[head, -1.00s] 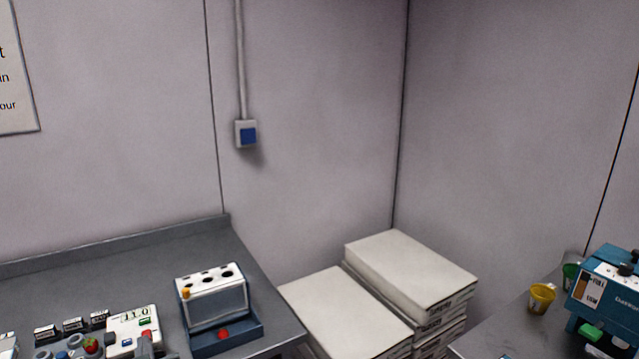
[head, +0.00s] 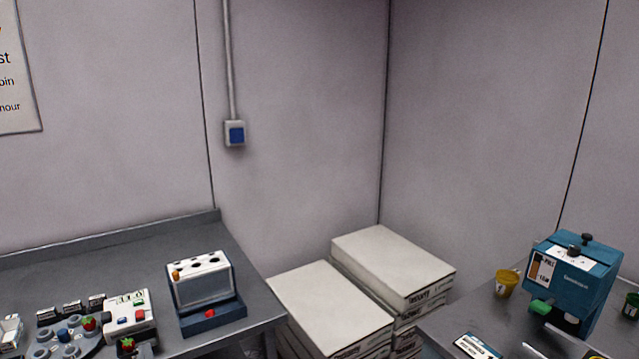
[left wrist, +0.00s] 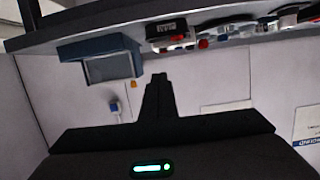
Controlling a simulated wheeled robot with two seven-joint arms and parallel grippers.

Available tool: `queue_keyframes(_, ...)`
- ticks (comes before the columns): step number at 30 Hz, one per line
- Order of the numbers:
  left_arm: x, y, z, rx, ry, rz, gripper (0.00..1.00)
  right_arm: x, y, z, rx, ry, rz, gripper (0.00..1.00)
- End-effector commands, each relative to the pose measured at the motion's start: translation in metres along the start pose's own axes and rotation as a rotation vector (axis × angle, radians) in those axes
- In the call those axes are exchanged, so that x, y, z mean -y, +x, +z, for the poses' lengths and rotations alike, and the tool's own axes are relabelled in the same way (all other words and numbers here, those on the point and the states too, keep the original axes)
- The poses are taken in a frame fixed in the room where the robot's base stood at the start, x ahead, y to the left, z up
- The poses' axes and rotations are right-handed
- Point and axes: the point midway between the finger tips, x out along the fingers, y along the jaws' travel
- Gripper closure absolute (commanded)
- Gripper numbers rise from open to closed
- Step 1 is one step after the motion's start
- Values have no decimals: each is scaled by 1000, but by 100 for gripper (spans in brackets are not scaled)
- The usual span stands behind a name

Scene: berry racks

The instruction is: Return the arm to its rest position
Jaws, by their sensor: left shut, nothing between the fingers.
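My left gripper shows in the left wrist view (left wrist: 157,85) as dark fingers closed together with nothing between them. In the head view only a small dark grey part (head: 143,349) shows at the bottom edge, low in front of the bench at the left; the rest of the arm is out of frame. A red berry (head: 127,345) with green leaves shows right beside that part; whether they touch I cannot tell. My right gripper is in neither view.
The grey bench (head: 110,270) at left holds a round berry rack (head: 70,345), a scale-like box (head: 130,314) and a blue-and-white holed unit (head: 202,290). White cartons (head: 335,310) stand in the corner. A right-hand table carries a blue machine (head: 575,275) and a yellow cup (head: 507,283).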

Motion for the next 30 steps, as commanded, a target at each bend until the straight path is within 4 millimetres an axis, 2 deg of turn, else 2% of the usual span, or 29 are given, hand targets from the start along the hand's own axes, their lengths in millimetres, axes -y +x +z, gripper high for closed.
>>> queue_keyframes(8, -14, 12, 41, 58, 57, 36, 100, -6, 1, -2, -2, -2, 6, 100)
queue_keyframes(14, -29, 22, 94, 129, 122, 81, 100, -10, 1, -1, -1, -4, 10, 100)
queue_keyframes(17, -36, 27, 131, 177, 162, 111, 100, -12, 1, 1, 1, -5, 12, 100)
queue_keyframes(20, -44, 29, 180, 240, 212, 150, 100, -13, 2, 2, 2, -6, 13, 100)
queue_keyframes(23, -50, 26, 243, 319, 268, 199, 100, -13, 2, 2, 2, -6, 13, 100)
queue_keyframes(24, -52, 23, 268, 349, 287, 218, 100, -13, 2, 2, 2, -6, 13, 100)
queue_keyframes(26, -52, 18, 306, 395, 318, 245, 100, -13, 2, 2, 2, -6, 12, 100)
queue_keyframes(30, -47, -4, 392, 503, 377, 306, 100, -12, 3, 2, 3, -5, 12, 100)
